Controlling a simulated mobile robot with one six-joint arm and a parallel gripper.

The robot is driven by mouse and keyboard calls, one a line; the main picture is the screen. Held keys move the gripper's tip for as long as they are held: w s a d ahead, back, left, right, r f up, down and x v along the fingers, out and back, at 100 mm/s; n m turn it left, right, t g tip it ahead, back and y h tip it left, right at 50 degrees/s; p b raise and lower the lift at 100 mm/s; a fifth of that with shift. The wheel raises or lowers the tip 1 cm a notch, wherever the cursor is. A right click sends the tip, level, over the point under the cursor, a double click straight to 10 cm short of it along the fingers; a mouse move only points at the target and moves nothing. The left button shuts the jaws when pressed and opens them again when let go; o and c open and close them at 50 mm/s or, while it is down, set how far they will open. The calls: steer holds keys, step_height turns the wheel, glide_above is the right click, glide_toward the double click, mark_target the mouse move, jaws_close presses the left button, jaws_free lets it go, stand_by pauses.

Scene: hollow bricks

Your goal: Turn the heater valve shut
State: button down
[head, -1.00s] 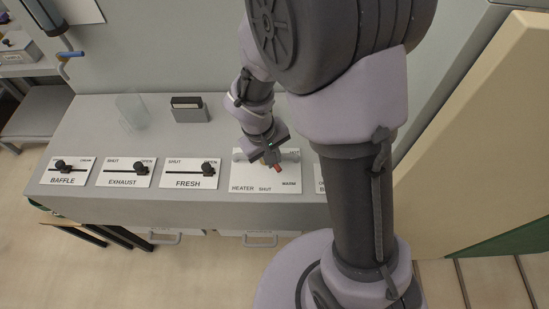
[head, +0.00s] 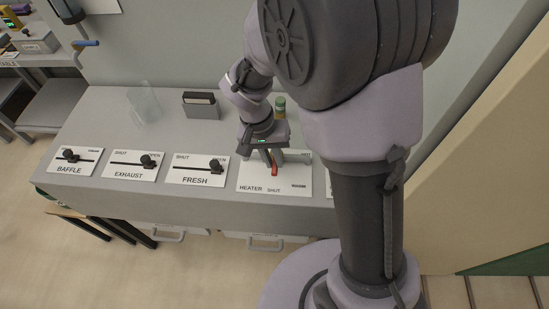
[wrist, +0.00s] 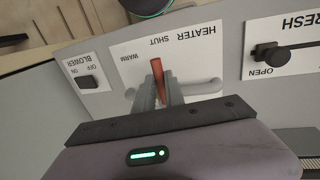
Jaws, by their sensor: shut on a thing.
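The heater valve's red handle (head: 275,170) stands on the white HEATER panel (head: 249,178) of the grey console. In the head view the handle points down the panel, roughly toward the word SHUT. In the wrist view the red handle (wrist: 157,72) sticks out from between my fingers toward SHUT, with WARM to its left. My gripper (wrist: 161,90) is shut on the handle. In the head view my gripper (head: 270,156) is over the upper part of the panel, and its fingers partly hide the valve body. A pale grey pipe (wrist: 207,88) shows beside the fingers.
Slider panels FRESH (head: 194,177), EXHAUST (head: 127,172) and BAFFLE (head: 69,168) lie to the left. The BLOWER switch (wrist: 86,83) is beside the heater panel. A clear beaker (head: 143,105), a dark box (head: 201,105) and a green-capped bottle (head: 280,107) stand behind.

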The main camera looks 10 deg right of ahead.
stand_by(0.4)
steer(key=c, duration=1.4)
jaws_free()
steer(key=shift+r, duration=0.1)
steer(key=a+r+p, duration=0.1)
steer(key=r+p, duration=0.2)
steer(key=r, duration=0.5)
steer(key=w+a+r+p, duration=0.1)
steer(key=a+r+p, duration=0.1)
steer(key=r, duration=0.7)
steer(key=shift+p, duration=0.7)
steer(key=shift+a, duration=0.1)
steer(key=s+d+t+y+b, duration=0.2)
steer(key=s+t+b, duration=0.1)
steer(key=s, duration=0.4)
steer(key=s+d+r+t+y+b, duration=0.1)
steer(key=s+t+y+b, duration=0.1)
steer(key=s, duration=0.5)
steer(key=t+b, duration=0.1)
steer(key=b, duration=0.1)
steer(key=shift+s+d+r+m+t+b, duration=0.25)
steer(key=shift+s+d+m+t+b, duration=0.05)
steer(key=shift+d+m, duration=0.1)
